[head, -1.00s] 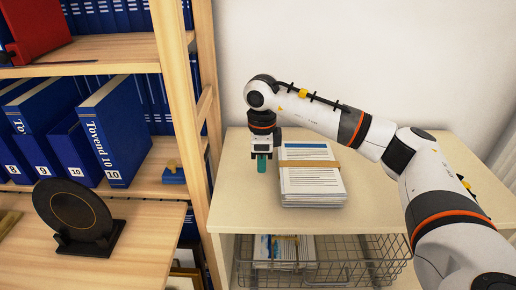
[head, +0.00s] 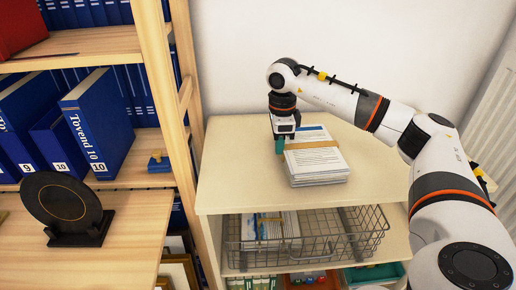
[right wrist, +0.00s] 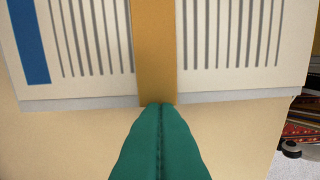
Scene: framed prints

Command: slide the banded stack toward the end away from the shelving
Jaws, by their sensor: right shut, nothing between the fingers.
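The banded stack of printed sheets (head: 318,165) lies on the pale wood top of a low cabinet (head: 235,185), with a tan band (head: 318,144) around it. My right gripper (head: 280,147) is shut and empty, pointing down at the stack's left side, the side facing the shelving. In the right wrist view, its green fingertips (right wrist: 160,108) are together at the stack's edge, right at the band (right wrist: 155,50), and appear to touch it. My left gripper is not in view.
Wooden shelving (head: 165,110) with blue binders (head: 98,122) stands at the left. A black round plate on a stand (head: 64,205) sits on its lower surface. The cabinet top is clear right of the stack. A wire basket (head: 335,235) is below.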

